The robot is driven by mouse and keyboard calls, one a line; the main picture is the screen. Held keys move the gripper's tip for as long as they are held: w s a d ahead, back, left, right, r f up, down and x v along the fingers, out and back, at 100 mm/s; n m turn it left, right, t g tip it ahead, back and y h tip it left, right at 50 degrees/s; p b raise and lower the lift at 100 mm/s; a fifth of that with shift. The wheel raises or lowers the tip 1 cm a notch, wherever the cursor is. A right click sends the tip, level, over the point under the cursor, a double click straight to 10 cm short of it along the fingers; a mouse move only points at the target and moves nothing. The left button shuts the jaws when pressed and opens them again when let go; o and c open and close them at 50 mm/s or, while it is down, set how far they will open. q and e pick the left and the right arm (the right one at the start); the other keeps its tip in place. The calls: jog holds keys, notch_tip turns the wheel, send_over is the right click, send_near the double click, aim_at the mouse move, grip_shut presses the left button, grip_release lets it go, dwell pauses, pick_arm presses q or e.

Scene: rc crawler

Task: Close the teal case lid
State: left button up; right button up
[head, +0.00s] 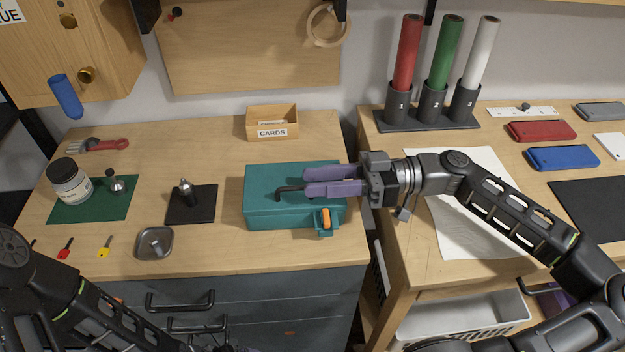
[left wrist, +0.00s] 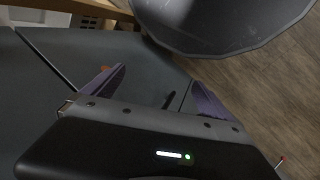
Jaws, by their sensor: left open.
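The teal case (head: 262,212) sits on the wooden worktop in the head view, with its lid (head: 262,177) lying down on top. A black handle (head: 284,191) is on the lid and an orange latch (head: 326,218) is on the front. My right gripper (head: 304,182) lies over the lid from the right, beside the handle. Its purple fingers are a little apart, hide part of the lid, and hold nothing that I can see. Whether they touch the lid is unclear. My left gripper (left wrist: 158,78) is open and empty in the left wrist view, low before the grey drawers.
A black mat (head: 204,213) with a small metal item and a metal dish (head: 154,243) lie left of the case. A cards box (head: 272,122) stands behind it. A gap separates this worktop from the right table, which carries a tube rack (head: 428,123).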

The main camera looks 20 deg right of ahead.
jog(key=v, duration=0.6)
jog(key=shift+s+d, duration=0.1)
jog(key=shift+d, duration=0.05)
dwell(0.3)
